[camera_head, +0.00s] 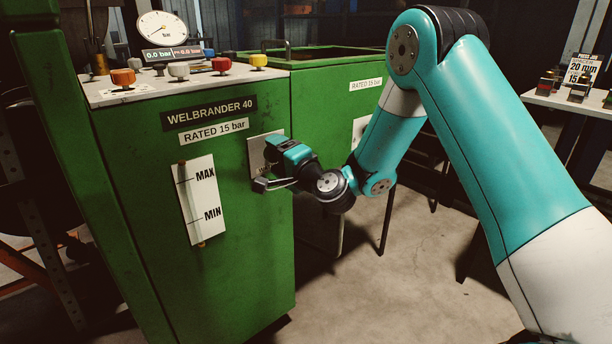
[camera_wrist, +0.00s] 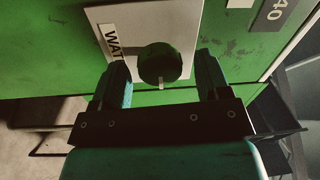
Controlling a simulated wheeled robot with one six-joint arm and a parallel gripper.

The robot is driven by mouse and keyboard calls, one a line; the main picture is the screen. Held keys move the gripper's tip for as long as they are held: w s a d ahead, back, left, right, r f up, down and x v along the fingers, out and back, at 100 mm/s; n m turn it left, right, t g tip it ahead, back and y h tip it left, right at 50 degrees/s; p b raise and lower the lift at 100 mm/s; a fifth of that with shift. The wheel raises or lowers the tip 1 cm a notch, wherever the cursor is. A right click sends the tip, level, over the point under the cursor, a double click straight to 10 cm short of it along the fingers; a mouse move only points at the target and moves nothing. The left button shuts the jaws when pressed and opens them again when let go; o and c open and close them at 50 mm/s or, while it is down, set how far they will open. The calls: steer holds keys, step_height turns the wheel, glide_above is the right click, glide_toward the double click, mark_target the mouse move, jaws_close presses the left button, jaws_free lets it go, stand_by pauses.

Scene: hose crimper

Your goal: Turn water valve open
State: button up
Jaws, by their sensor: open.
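The water valve is a dark round knob (camera_wrist: 160,64) with a light pointer mark, on a white plate (camera_wrist: 110,15) whose visible lettering reads "WAT". The plate also shows in the head view (camera_head: 258,148) on the green machine's front, where my gripper hides the knob. My gripper (camera_wrist: 164,78) is open. In the wrist view one finger is on each side of the knob, with gaps visible on both sides. I cannot tell how far the fingertips are from the plate. In the head view my gripper (camera_head: 264,172) is right in front of the plate.
The green machine (camera_head: 130,220) carries a MAX/MIN level strip (camera_head: 200,200) left of the plate. Coloured knobs and a pressure gauge (camera_head: 161,28) sit on its top panel. A second green cabinet (camera_head: 325,100) stands to the right. The floor (camera_head: 400,270) under my arm is clear.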

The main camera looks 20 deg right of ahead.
steer(key=b+v, duration=1.6)
steer(key=b, duration=0.2)
steer(key=shift+s, duration=0.35)
steer(key=shift+f, duration=0.15)
